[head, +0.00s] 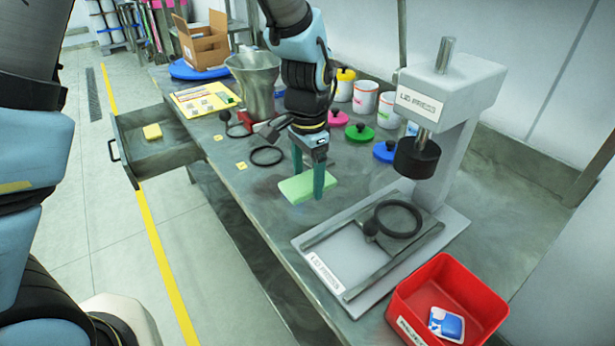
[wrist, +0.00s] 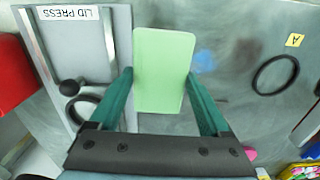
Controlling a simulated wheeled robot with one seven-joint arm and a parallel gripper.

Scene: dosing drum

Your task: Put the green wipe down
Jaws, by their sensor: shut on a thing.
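The green wipe (head: 296,188) is a flat pale green block at the middle of the grey worktop. My gripper (head: 308,190) points down with its two dark green fingers shut on the wipe. In the wrist view the wipe (wrist: 163,65) lies between the fingertips (wrist: 159,78), with much of it reaching beyond them. The wipe is low over the worktop (head: 255,210); I cannot tell whether it touches the surface. Its part nearest the gripper palm shows bare worktop behind it.
The lid press (head: 445,110) and its base stand just right of the wipe, with a red bin (head: 463,283) in front. A black ring (head: 267,156) lies to the left. Coloured lids and white tubs stand behind. An open drawer (head: 165,150) juts out at left.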

